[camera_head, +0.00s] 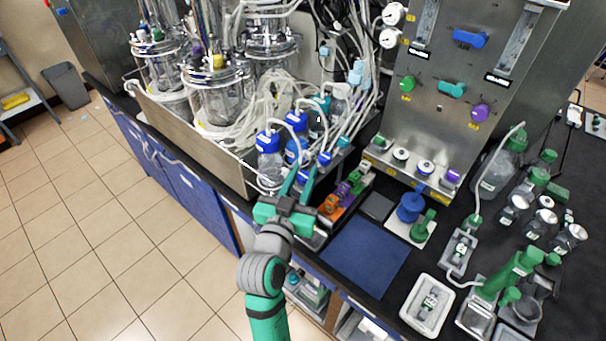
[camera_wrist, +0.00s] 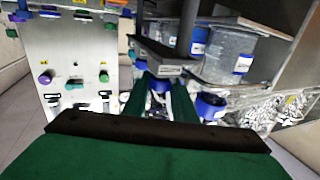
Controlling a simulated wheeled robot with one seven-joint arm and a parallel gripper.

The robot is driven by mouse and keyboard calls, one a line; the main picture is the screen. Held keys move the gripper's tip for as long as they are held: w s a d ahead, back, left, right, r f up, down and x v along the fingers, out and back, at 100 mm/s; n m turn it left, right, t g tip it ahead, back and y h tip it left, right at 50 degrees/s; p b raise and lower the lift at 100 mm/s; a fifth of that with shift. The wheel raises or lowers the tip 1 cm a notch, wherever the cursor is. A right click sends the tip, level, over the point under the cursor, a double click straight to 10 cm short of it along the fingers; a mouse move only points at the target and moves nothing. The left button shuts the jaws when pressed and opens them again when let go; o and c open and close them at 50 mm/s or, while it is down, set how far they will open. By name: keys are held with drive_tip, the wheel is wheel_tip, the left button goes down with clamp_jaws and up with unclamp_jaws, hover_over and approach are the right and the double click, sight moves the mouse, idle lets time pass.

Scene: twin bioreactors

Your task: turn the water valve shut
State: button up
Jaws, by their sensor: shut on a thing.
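My gripper (camera_head: 301,179) is low in front of the steel bioreactor tray, beside the blue-capped bottles. Its green fingers also show in the wrist view (camera_wrist: 160,88), closed around a small blue part (camera_head: 303,177). The fingers hide much of this part, and I cannot tell whether it is a valve. The upright steel panel carries a blue valve handle (camera_head: 470,39), a green one (camera_head: 407,84), a teal one (camera_head: 452,89) and a purple one (camera_head: 481,112). No readable label shows which is the water valve. My gripper is well away from these handles.
Blue-capped bottles (camera_head: 270,158) and tangled clear tubing (camera_head: 270,98) crowd the space by my gripper. A rack of coloured clips (camera_head: 345,192) lies just right of it. The blue mat (camera_head: 365,255) is bare. Glass bottles (camera_head: 497,165) stand at the right.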

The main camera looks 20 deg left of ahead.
idle(0.4)
drive_tip(key=o, duration=1)
drive_tip(key=shift+o, duration=0.2)
